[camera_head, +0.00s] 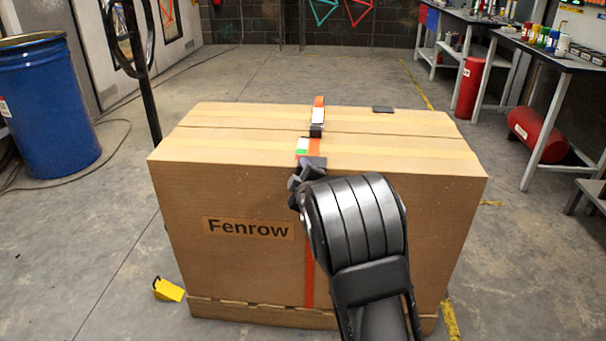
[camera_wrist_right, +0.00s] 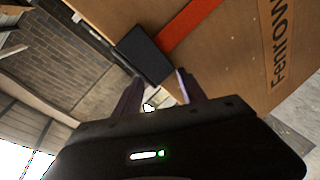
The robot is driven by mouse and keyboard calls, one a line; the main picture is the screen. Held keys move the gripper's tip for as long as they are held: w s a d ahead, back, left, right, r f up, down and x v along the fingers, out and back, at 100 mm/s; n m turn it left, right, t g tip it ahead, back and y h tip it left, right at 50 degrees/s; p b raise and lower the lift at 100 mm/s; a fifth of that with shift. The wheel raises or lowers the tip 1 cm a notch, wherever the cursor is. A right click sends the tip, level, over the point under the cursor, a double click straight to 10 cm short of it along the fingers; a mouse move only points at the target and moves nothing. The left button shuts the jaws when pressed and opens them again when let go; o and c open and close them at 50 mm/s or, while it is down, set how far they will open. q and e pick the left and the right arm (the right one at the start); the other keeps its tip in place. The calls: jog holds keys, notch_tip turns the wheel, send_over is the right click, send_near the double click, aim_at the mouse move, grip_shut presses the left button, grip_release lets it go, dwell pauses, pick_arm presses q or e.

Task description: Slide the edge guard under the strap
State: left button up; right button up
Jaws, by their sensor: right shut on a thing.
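A large cardboard box (camera_head: 225,190) marked "Fenrow" stands on the floor. An orange strap (camera_head: 309,275) runs over its top and down its near face; it also shows in the wrist view (camera_wrist_right: 190,25). My right gripper (camera_head: 301,180) is at the box's near top edge, shut on the dark grey edge guard (camera_head: 314,162). In the wrist view the guard (camera_wrist_right: 145,55) sits beyond the fingertips, overlapping the strap's line and hiding part of it. I cannot tell whether the guard touches the strap or box. My left gripper is not in view.
A small dark flat piece (camera_head: 383,109) lies on the box's far right. A yellow wedge (camera_head: 168,290) and blue barrel (camera_head: 45,110) stand left; workbenches (camera_head: 545,55) stand right.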

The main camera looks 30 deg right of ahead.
jog(key=o, duration=1.1)
jog(key=shift+s, duration=0.1)
jog(key=p+v, duration=0.2)
jog(key=v, duration=0.5)
jog(key=shift+s+a, duration=0.15)
jog(key=shift+s, duration=0.15)
